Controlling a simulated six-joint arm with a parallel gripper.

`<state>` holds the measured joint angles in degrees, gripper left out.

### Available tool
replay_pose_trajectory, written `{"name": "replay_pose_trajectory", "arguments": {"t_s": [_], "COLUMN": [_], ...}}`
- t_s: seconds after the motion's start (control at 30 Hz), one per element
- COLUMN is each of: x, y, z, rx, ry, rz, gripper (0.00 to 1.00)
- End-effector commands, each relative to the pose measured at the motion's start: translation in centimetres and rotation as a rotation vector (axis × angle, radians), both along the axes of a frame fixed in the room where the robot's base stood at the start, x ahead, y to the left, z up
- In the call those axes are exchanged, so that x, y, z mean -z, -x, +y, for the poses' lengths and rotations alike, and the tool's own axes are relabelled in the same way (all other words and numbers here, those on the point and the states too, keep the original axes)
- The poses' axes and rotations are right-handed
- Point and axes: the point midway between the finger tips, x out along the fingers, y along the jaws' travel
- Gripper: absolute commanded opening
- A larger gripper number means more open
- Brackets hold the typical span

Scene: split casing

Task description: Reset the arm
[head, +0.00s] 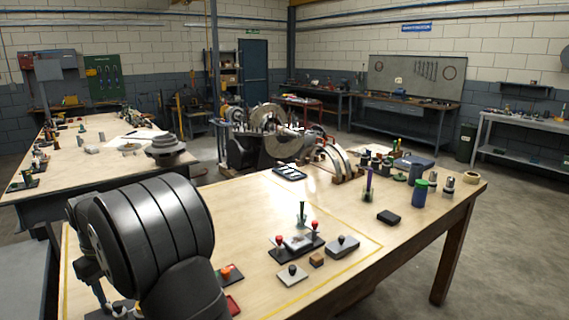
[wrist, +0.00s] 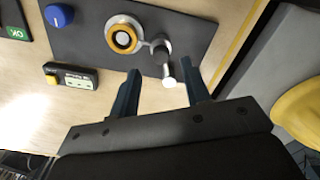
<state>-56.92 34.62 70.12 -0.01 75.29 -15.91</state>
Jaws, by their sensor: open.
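My gripper (wrist: 159,66) shows in the wrist view with its two dark blue fingers apart. A short lever or pin with a pale, shiny end (wrist: 168,75) shows between the fingers; I cannot tell whether they touch it. It joins a round fitting with an orange ring (wrist: 123,38) on a dark plate (wrist: 200,30). In the head view my own dark arm fills the lower left, and my gripper cannot be made out there.
In the wrist view, a blue knob (wrist: 59,16) and a small black box with a yellow button (wrist: 70,76) lie to the left. In the head view, a dark plate with red-knobbed clamps (head: 297,248), a grey block (head: 343,246) and a blue-green jar (head: 419,193) stand on the bench.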

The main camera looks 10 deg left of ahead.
Motion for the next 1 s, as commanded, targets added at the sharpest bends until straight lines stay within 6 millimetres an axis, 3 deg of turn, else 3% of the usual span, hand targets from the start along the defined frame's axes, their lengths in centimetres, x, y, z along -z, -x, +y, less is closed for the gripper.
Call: {"name": "replay_pose_trajectory", "arguments": {"t_s": [0.23, 0.5, 0.93, 1.0], "x": [4.8, 4.4, 4.4, 4.4], "y": [0.1, 1.0, 1.2, 1.2], "z": [0.0, 0.4, 0.5, 0.5], "rx": [0.005, 0.148, 0.185, 0.184], "ry": [0.002, -0.001, -0.001, 0.0], "rz": [0.002, 0.0, 0.0, 0.0], "gripper": [0.43, 0.43, 0.43, 0.57]}}
